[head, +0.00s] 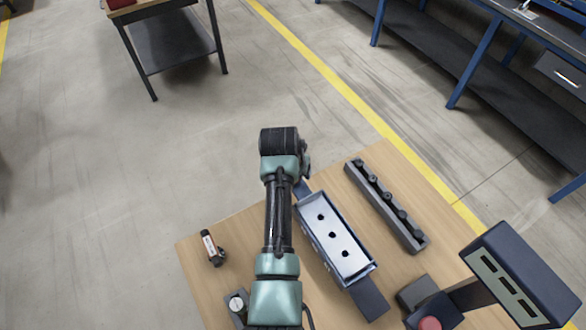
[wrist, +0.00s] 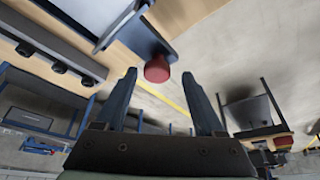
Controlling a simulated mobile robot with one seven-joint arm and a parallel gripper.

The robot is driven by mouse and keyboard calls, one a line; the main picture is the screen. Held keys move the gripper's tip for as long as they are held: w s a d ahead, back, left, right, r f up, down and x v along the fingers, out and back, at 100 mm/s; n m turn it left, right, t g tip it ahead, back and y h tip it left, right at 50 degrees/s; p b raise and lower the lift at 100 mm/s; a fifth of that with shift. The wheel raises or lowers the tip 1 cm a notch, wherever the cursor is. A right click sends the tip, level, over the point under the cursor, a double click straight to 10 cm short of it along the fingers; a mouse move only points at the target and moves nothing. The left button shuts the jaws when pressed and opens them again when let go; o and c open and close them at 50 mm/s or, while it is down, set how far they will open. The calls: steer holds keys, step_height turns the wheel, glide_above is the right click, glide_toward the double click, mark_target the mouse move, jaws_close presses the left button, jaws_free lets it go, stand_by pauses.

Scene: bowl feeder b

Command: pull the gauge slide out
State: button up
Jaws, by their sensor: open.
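The gauge slide appears as a dark blue bar (wrist: 155,38) with a red knob (wrist: 157,69) on its end, in the wrist view. It runs at the far end of a blue box (head: 337,238) with a pale top plate holding three dark holes; a bit of blue (head: 303,188) shows there in the head view. The knob is hidden behind my arm in the head view. My gripper (wrist: 158,75) is open, and the knob appears between its fingertips. I cannot tell how deep it sits between them. My fingers are hidden in the head view.
On the wooden table (head: 225,285) a dark bar with several knobs (head: 385,205) lies to the right of the box. A dark screen unit (head: 515,275) and a red button (head: 430,323) stand at front right. A small cylinder (head: 210,245) lies left.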

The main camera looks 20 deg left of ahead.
steer(key=shift+r, duration=0.1)
steer(key=a+b+v, duration=0.1)
steer(key=v, duration=1.1)
steer(key=shift+d+r, duration=0.4)
steer(key=shift+d, duration=0.1)
steer(key=shift+s, duration=0.1)
steer(key=w+d+r+t+y, duration=0.1)
steer(key=w+r+t, duration=0.25)
steer(key=r, duration=0.35)
steer(key=w+d+r+t+y, duration=0.1)
steer(key=w+d+r+t, duration=0.2)
steer(key=r, duration=0.5)
steer(key=d+r+t, duration=0.3)
steer(key=r+t, duration=0.1)
steer(key=r, duration=0.5)
steer(key=d+r+t, duration=0.2)
steer(key=r+t, duration=0.1)
steer(key=r, duration=0.6)
steer(key=s+d+r+m+t+h, duration=0.1)
steer(key=s+d+r+t, duration=0.3)
steer(key=s+r, duration=0.3)
steer(key=s+d+r+t+h, duration=0.1)
steer(key=s+d+r+t, duration=0.3)
steer(key=s+r, duration=0.4)
step_height(320, 180, up, 4)
steer(key=shift+r+m+t+h, duration=0.1)
steer(key=shift+m+t+h, duration=0.3)
steer(key=shift+t, duration=0.25)
